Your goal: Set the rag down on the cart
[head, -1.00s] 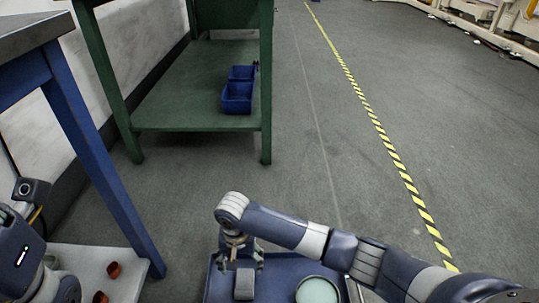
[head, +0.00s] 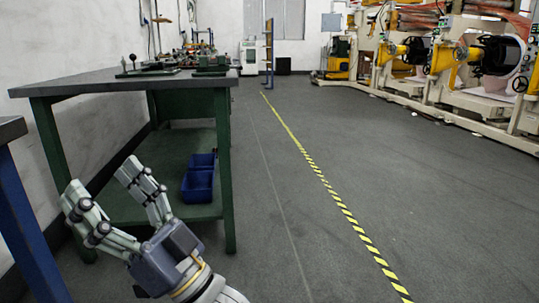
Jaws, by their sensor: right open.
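My right gripper (head: 100,178) is raised at the lower left of the head view, fingers spread and pointing up and left. Nothing shows between its fingers. Its wrist comes in from the bottom edge. The rag and the cart are not in view now. My left gripper is not in view.
A green workbench (head: 133,78) with blue bins (head: 198,186) on its lower shelf stands behind the gripper. A blue table leg (head: 25,235) is at the left edge. Yellow-black floor tape (head: 322,180) runs through open floor. Machines (head: 455,60) line the right.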

